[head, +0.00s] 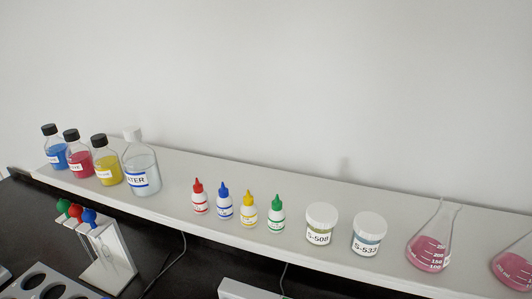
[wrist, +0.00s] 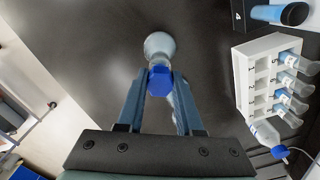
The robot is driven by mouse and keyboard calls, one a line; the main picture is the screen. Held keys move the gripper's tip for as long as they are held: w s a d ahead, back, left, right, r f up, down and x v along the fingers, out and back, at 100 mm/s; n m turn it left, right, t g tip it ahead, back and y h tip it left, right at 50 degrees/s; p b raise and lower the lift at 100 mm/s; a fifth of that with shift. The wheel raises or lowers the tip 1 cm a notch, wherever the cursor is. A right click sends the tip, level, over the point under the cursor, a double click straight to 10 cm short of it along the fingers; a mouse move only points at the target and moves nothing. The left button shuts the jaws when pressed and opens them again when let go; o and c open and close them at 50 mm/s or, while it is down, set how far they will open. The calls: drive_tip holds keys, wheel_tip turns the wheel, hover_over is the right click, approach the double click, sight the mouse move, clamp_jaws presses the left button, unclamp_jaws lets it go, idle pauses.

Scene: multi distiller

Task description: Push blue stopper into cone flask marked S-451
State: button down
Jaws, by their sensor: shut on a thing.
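In the wrist view, my gripper (wrist: 160,82) is shut on a blue stopper (wrist: 160,85), with one finger on each side of it. A clear glass flask (wrist: 159,43) is just beyond the stopper, over the dark bench. Its neck lines up with the stopper, but I cannot tell whether the stopper is inside the mouth. No S-451 marking is readable on it. My gripper does not show in the head view.
In the head view, a white shelf (head: 300,248) holds bottles, jars and pink-filled flasks (head: 430,248). Bare dark bench lies left of the flask.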

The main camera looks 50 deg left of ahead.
drive_tip(key=shift+f+b, duration=0.7)
drive_tip(key=shift+f, duration=0.3)
drive_tip(key=shift+c, duration=2.4)
unclamp_jaws()
drive_tip(key=shift+r, duration=0.15)
wheel_tip(320, 180, up, 13)
drive_tip(key=b, duration=0.1)
